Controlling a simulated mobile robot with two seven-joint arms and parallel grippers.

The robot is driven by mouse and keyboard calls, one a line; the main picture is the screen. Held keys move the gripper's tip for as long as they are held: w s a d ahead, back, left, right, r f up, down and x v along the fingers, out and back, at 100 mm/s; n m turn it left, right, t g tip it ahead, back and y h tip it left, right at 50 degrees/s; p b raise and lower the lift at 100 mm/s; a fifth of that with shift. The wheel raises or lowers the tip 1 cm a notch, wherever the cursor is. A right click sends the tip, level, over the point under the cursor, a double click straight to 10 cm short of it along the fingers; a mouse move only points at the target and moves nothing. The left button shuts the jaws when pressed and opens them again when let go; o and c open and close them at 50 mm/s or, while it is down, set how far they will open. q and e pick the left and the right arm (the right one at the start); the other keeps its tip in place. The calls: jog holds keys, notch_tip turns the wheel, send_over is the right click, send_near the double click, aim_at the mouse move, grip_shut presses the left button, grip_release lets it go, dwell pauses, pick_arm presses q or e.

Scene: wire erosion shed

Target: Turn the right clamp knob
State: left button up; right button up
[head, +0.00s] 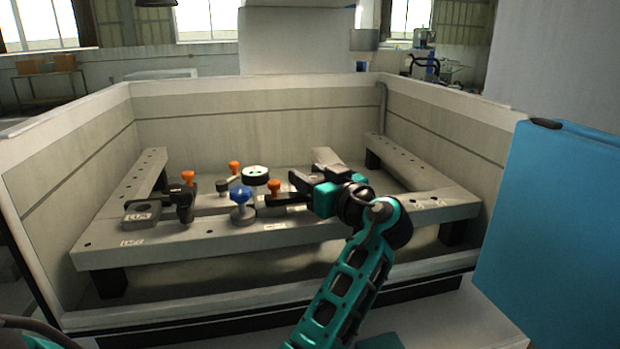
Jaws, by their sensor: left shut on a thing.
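My left gripper (284,188) reaches in from the right side of the fixture, its dark fingers pointing left. It is shut on the right orange clamp knob (274,186), which stands at the right end of the clamp row. The fingers partly hide the knob's lower part and the clamp around it. Two other orange knobs, one at the left (188,177) and one at the back (234,167), stand upright and apart from the gripper. My right gripper is not in view.
The grey fixture frame (200,238) lies inside a walled tank (250,108). A blue panel (555,225) stands at the right.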

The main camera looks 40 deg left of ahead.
pick_arm(q)
jog(key=m+t+h, duration=0.1)
jog(key=m+t, duration=0.1)
jog(key=t, duration=0.1)
jog(key=shift+w+d+h, duration=0.1)
jog(key=shift+h, duration=0.3)
jog(key=m+t+h, duration=0.1)
jog(key=m+t+h+p, duration=0.1)
jog(key=t, duration=0.1)
jog(key=shift+w+d+r+m+p, duration=0.2)
jog(key=shift+m+p, duration=0.1)
jog(key=shift+m, duration=0.1)
jog(key=shift+m+t+h+p, duration=0.7)
jog(key=shift+t+h, duration=0.2)
jog(key=shift+h, duration=0.1)
jog(key=shift+w+d+f+m+t+h+p, duration=0.1)
jog(key=shift+w+d+m+t+h+p, duration=0.05)
jog(key=shift+m+t+h+p, duration=0.8)
jog(key=shift+h, duration=0.35)
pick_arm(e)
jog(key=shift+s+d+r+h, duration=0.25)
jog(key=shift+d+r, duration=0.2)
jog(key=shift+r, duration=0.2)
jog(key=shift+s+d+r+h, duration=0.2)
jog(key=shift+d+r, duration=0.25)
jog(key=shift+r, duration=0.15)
pick_arm(q)
jog(key=shift+f, duration=0.1)
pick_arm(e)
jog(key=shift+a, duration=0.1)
